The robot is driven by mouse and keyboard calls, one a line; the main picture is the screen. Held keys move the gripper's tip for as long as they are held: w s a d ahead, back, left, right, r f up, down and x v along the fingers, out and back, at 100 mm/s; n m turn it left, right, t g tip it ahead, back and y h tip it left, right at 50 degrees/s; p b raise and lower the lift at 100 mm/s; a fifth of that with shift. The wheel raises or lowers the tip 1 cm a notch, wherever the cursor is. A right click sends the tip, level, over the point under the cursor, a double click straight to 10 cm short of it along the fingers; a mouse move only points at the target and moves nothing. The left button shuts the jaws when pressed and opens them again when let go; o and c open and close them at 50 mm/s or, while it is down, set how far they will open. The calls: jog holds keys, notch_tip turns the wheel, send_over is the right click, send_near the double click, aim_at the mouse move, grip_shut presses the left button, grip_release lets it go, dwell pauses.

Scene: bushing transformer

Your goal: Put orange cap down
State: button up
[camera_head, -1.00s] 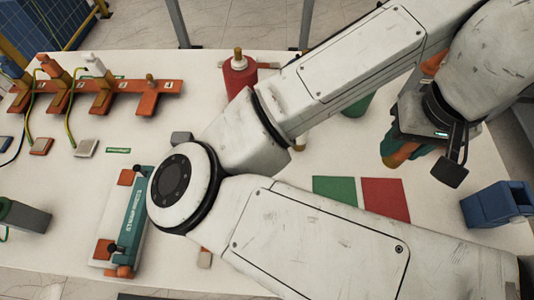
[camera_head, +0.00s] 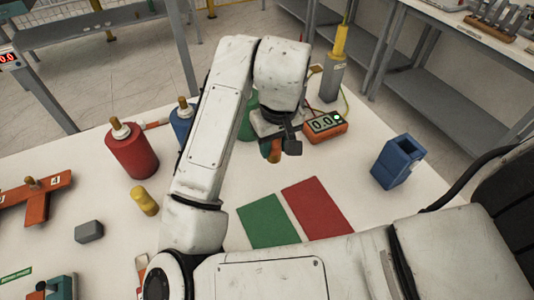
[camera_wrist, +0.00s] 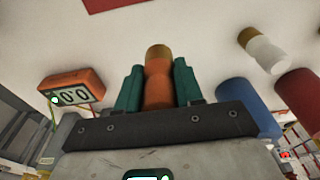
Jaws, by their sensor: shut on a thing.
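My gripper (camera_wrist: 158,82) is shut on the orange cap (camera_wrist: 158,92), with one green finger on each side. The cap's yellowish end points away from the gripper in the wrist view. In the head view, the cap (camera_head: 275,153) shows as a small orange piece below the gripper (camera_head: 269,147), partly hidden by it. It appears above the white table, near the orange meter (camera_head: 326,124). The green square (camera_head: 267,222) and red square (camera_head: 317,208) lie flat and empty, nearer the camera. I cannot tell the cap's height above the table.
A red cylinder (camera_head: 132,152), a blue cylinder (camera_head: 181,122) and a green cylinder (camera_head: 247,122) stand left of my gripper. A yellow piece (camera_head: 144,200) and a grey block (camera_head: 89,231) are at left. A blue open box (camera_head: 398,162) stands at right. Table around the squares is clear.

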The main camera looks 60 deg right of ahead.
jog(key=f, duration=0.1)
jog(key=w+d+f, duration=0.1)
jog(key=w+f, duration=0.1)
jog(key=shift+w+d+f+b, duration=0.2)
jog(key=shift+d+f+b, duration=0.1)
jog(key=shift+d+b, duration=0.1)
jog(key=shift+w+f, duration=0.1)
jog(key=shift+f, duration=1.4)
jog(key=shift+f, duration=0.15)
jog(key=o, duration=1)
jog(key=shift+o, duration=0.2)
notch_tip(320, 180, up, 12)
jog(key=s+p, duration=0.1)
jog(key=p, duration=0.1)
jog(key=shift+s+a, duration=0.15)
jog(key=shift+a, duration=0.3)
